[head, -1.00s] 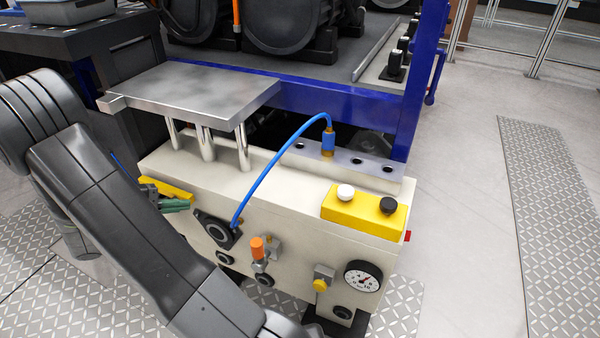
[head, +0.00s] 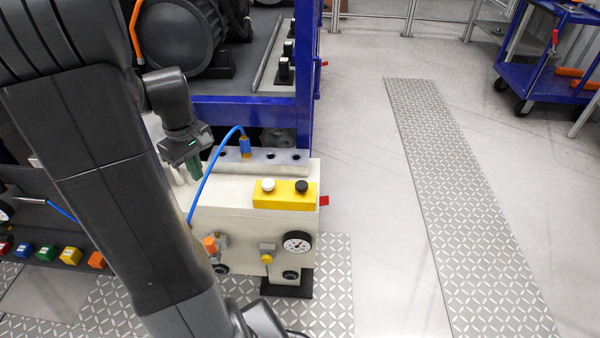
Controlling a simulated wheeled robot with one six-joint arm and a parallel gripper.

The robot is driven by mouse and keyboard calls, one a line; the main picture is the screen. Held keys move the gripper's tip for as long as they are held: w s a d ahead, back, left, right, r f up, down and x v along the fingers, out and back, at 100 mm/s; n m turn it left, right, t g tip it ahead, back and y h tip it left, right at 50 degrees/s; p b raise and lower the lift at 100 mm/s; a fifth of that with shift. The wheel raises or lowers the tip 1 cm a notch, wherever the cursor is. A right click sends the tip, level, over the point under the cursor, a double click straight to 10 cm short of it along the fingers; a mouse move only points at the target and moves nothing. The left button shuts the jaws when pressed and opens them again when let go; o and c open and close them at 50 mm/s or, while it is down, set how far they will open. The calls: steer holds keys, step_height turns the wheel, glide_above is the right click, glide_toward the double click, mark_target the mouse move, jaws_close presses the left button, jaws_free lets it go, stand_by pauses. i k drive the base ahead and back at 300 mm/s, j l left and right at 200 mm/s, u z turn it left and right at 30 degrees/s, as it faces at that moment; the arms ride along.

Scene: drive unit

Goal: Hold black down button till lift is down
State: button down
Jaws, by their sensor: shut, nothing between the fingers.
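The black button (head: 301,187) sits on the right of a yellow control box (head: 285,202), with a white button (head: 268,185) to its left. The box is on the top right of the cream lift unit (head: 245,222). My gripper (head: 187,176) points down, shut and empty, left of the blue hose in the picture. It is apart from the black button, well to its left. The lift's metal plate and posts are hidden behind my arm, so I cannot tell its height now.
A blue hose (head: 206,180) arches up between my gripper and the control box. A blue frame (head: 306,80) stands behind the unit. A pressure gauge (head: 297,242) is on the unit's front. Open floor (head: 370,200) lies to the right.

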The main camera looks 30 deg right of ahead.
mark_target(301, 186)
steer(key=l+u, duration=0.2)
steer(key=l, duration=0.25)
steer(key=k+l+u, duration=0.15)
steer(key=l, duration=0.25)
steer(key=l+u, duration=0.2)
steer(key=l, duration=0.2)
steer(key=k+l+u, duration=0.15)
steer(key=l, duration=0.25)
steer(key=k+l+u, duration=0.2)
steer(key=l, duration=0.15)
steer(key=k+l+u, duration=0.15)
steer(key=l, duration=0.2)
